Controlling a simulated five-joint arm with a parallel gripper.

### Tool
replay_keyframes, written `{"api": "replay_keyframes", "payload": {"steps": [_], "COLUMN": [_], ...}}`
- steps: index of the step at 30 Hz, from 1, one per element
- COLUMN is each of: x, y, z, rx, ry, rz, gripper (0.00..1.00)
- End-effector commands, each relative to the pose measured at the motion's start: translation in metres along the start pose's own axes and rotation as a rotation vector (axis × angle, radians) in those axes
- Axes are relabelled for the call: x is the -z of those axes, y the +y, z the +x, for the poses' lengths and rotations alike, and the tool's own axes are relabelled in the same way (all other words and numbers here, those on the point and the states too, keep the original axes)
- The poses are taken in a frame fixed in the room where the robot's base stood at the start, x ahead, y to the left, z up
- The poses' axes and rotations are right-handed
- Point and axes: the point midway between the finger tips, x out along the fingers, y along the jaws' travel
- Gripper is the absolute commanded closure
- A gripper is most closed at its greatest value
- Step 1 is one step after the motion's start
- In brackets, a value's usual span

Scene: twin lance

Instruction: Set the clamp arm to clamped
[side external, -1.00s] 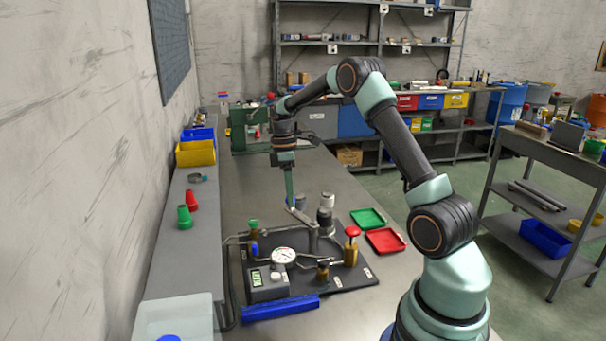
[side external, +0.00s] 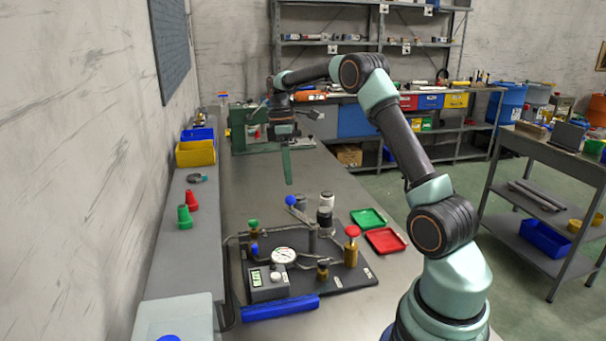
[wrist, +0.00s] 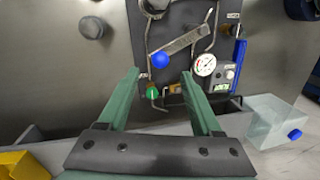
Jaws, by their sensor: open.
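The clamp arm (side external: 301,214) is a flat grey metal bar with a blue ball knob (side external: 290,200) at its free end, on the dark fixture plate (side external: 350,276). In the wrist view the bar (wrist: 183,43) lies slantwise across the plate, with its blue knob (wrist: 160,60) at the lower left end. My gripper (side external: 287,181) hangs above and behind the knob, apart from it. In the wrist view my gripper (wrist: 160,74) has its green fingers spread wide with nothing between them. The bar's pivot is hard to make out.
The plate carries a white-faced gauge (side external: 283,256), pipes, a red-topped valve (side external: 352,246), a green-topped valve (side external: 253,228) and a grey digital meter (side external: 267,284). Dark and white cylinders (side external: 325,208) stand close right of the clamp arm. The bench behind is clear up to a green machine.

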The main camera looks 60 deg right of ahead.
Motion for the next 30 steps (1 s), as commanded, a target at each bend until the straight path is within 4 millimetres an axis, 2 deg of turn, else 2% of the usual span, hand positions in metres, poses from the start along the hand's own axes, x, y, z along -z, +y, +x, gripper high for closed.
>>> {"api": "replay_keyframes", "payload": {"steps": [3,10,25,30], "x": [0.0,0.0,0.0,-0.004], "y": [0.001,0.0,0.0,-0.005], "z": [-0.025,-0.05,-0.056,-0.059], "rx": [-0.004,0.0,-0.002,-0.053], "ry": [0.002,0.0,0.001,0.022], "rz": [0.0,0.0,-0.007,-0.122], "gripper": [0.34,0.34,0.34,0.34]}}
